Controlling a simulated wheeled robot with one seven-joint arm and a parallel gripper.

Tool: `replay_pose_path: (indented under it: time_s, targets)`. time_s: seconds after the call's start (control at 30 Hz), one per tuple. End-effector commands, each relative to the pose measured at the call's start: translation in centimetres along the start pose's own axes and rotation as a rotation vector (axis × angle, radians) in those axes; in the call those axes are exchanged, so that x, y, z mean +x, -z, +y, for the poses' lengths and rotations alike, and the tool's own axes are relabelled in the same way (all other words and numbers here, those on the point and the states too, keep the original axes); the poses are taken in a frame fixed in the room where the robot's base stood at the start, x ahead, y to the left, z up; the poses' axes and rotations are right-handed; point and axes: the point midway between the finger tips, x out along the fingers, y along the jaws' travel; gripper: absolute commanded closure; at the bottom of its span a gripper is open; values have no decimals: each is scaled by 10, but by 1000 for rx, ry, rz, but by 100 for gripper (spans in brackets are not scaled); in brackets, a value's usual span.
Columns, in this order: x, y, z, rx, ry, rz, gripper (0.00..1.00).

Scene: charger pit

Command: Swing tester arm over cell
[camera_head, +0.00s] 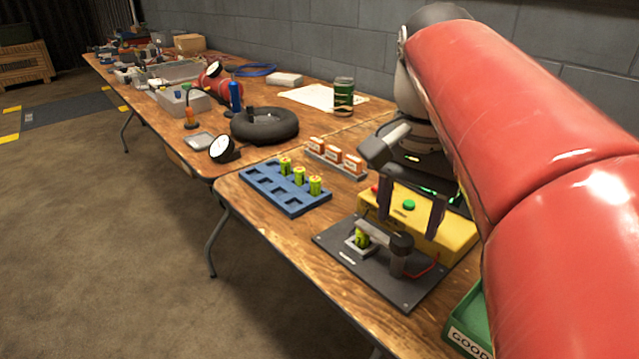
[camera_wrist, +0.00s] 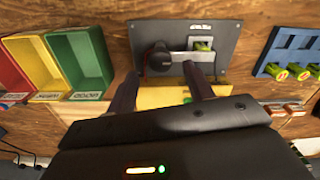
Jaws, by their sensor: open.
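The tester stands on a dark plate (camera_head: 345,258) at the table's front, with a black post (camera_head: 398,255) and a grey swing arm (camera_head: 376,232). A yellow-green cell (camera_head: 362,239) sits in a small holder by the arm's free end. The wrist view also shows the arm (camera_wrist: 190,58) and cell (camera_wrist: 203,44); I cannot tell whether the arm is squarely over the cell. My gripper (camera_head: 412,208) is open above the yellow box behind the plate. In the wrist view its fingers (camera_wrist: 160,88) are spread and empty, short of the post.
The yellow box (camera_head: 440,232) has a green button. A blue tray (camera_head: 268,188) with several cells stands left, near orange-white boxes (camera_head: 335,156). Red (camera_wrist: 12,78), yellow (camera_wrist: 40,65) and green (camera_wrist: 82,62) bins stand on the tester's other side. Another cluttered table extends behind.

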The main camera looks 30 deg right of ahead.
Motion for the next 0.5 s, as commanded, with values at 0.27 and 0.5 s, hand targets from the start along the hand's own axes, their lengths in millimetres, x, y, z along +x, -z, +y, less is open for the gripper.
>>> replay_pose_path:
  time_s: [0.27, 0.5]
  targets:
    - [-42, 0, 0, 0, 0, 1, 48]
    - [-47, 0, 0, 0, -1, 0, 48]
